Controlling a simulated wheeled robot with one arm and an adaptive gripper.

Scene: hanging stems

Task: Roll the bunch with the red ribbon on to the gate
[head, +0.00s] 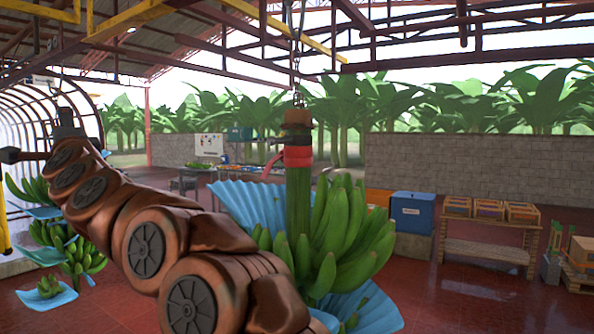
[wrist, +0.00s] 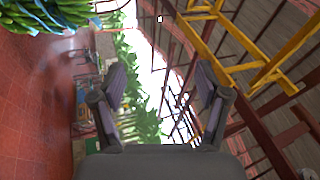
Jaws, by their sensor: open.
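The bunch with the red ribbon (head: 350,235) hangs upright from a chain in the middle of the head view. The red ribbon (head: 298,156) is wrapped around its thick green stem near the top. Blue sheeting shows behind and below its green bananas. My arm crosses in front of its lower left. My gripper (wrist: 160,98) is open and empty in the wrist view, its two fingers wide apart. It is well to the left of the ribboned bunch in the head view. I cannot clearly make out which part is the gate.
Another hanging bunch (head: 75,250) with blue sheets is at the left, by an arched frame (head: 50,95). Yellow rails (head: 130,22) run overhead. A blue bin (head: 412,212) and a wooden table with crates (head: 490,235) stand right. Red floor is open at the right.

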